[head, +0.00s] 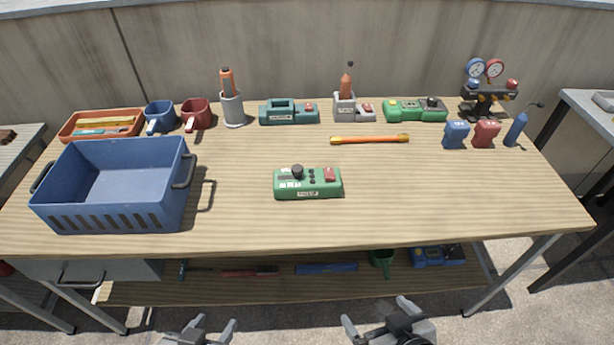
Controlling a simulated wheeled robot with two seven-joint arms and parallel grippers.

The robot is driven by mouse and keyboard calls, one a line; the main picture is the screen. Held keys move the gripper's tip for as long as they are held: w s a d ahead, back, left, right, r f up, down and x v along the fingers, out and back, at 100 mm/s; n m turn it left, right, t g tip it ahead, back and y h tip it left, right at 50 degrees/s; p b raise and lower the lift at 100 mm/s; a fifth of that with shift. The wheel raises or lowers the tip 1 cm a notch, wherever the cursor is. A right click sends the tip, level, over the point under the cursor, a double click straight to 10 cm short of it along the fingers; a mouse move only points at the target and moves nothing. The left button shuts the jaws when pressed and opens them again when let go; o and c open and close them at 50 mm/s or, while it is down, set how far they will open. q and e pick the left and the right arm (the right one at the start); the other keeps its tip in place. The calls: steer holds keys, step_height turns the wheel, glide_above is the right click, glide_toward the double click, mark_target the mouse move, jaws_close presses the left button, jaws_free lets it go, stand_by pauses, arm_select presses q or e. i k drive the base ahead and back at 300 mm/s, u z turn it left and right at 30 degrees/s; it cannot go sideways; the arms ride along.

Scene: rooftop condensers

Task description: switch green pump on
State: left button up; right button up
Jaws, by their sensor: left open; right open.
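A green box-shaped device (308,183), which looks like the green pump, sits in the middle of the tabletop. It has a black knob (297,171) on its top left, small dark buttons, and a red switch (330,174) on its top right. Its front label is too small to read, and I cannot tell the switch's position. My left gripper (212,323) is open and empty at the bottom edge, in front of the table. My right gripper (374,311) is open and empty at the bottom edge, right of the left one. Both are apart from the device.
A blue crate (112,215) stands on the left. A teal device with a red switch (289,113), a green-and-yellow device (414,110) and a gauge manifold (487,92) line the back. An orange-yellow bar (369,140) lies behind the green device. The table's front right is clear.

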mark_target(329, 173)
steer(key=z, duration=1.25)
steer(key=k, duration=0.65)
steer(key=u, duration=1.2)
steer(key=i, duration=0.5)
steer(key=z, duration=0.05)
